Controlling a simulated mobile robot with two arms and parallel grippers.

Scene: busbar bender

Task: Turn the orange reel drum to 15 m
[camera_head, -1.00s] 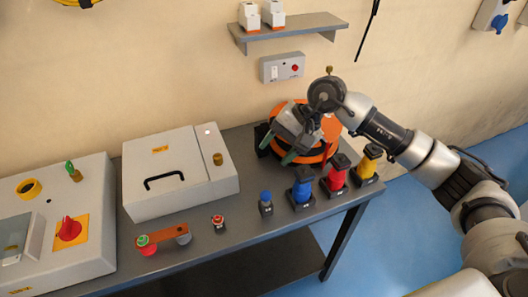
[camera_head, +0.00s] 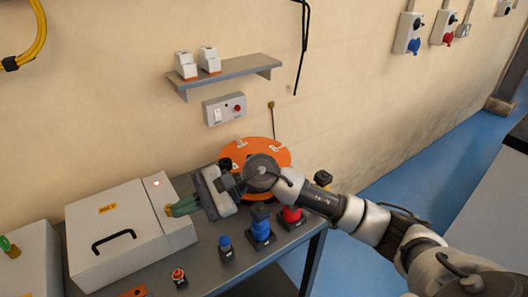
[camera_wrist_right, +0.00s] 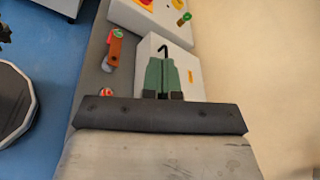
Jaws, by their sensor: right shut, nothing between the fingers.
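The orange reel drum (camera_head: 270,149) lies on the back of the bench in the head view, its top disc carrying several pale marks; its front is hidden by my right wrist. I cannot read any length on it. My right gripper (camera_head: 173,209) is to the left of the drum, apart from it, with its green fingers pointing left towards the grey box. In the wrist view the fingers (camera_wrist_right: 162,62) are closed together with nothing between them. My left gripper is not in view.
The grey box (camera_head: 105,230) with a black handle stands left of the gripper. Blue (camera_head: 261,228) and red (camera_head: 291,217) connectors and a small blue-topped one (camera_head: 225,246) stand along the front. A switch box (camera_head: 224,109) and a shelf (camera_head: 228,73) are on the wall above.

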